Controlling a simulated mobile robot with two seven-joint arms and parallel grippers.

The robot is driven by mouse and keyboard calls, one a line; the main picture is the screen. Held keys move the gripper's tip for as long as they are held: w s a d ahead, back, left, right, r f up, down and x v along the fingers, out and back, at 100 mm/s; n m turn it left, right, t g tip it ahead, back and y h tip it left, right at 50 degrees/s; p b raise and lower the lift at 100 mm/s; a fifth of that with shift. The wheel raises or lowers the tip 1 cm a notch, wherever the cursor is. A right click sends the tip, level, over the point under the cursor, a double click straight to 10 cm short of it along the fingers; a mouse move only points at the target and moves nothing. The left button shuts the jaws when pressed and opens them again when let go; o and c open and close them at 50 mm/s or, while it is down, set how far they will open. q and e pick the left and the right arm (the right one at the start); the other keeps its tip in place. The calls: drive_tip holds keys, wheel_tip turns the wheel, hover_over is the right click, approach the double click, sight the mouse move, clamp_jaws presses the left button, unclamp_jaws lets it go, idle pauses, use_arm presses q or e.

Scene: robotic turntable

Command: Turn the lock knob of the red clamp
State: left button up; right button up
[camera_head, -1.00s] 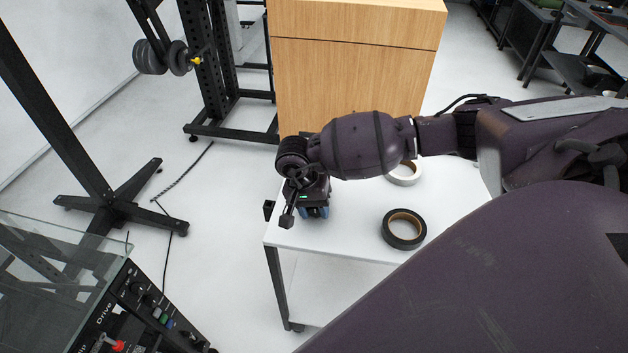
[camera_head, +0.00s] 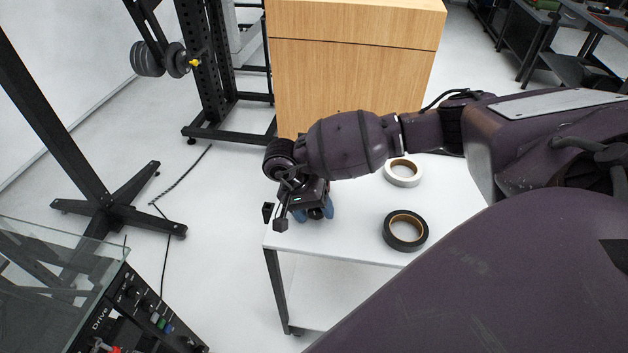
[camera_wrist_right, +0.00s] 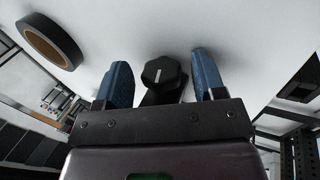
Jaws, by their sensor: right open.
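My right gripper (camera_head: 314,214) is low over the near left part of the white table, with its blue fingertips apart. It also shows in the right wrist view (camera_wrist_right: 160,64). A black faceted knob (camera_wrist_right: 160,72) with a white line on its face sits between the two fingers, with a gap on each side. A dark stem shows below the knob, and the gripper body hides the rest. In the head view the dark knob (camera_head: 315,213) shows only slightly between the fingertips. No red clamp body can be made out. My left gripper is not in view.
A black tape roll (camera_head: 390,232) and a white tape roll (camera_head: 402,182) lie on the white table (camera_head: 352,232). A small black part (camera_head: 267,211) is at its left edge. A wooden cabinet (camera_head: 350,80) stands behind. A control box (camera_head: 130,310) is at lower left.

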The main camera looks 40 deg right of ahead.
sight(320, 211)
drive_tip(key=shift+s+d+r+t+y+p, duration=0.1)
drive_tip(key=shift+s+r+t+y+p, duration=0.05)
drive_tip(key=shift+t+y+p, duration=0.75)
drive_tip(key=t+y+p, duration=0.1)
drive_tip(key=t+y, duration=0.1)
drive_tip(key=shift+s+d+t, duration=0.1)
drive_tip(key=shift+t, duration=0.2)
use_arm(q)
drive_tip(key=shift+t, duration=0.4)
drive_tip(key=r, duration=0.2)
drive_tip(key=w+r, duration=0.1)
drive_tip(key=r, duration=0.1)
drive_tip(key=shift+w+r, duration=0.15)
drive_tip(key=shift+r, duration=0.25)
use_arm(e)
wheel_tip(320, 211, up, 11)
drive_tip(key=shift+s+d+f, duration=0.2)
drive_tip(key=shift+s+d, duration=0.05)
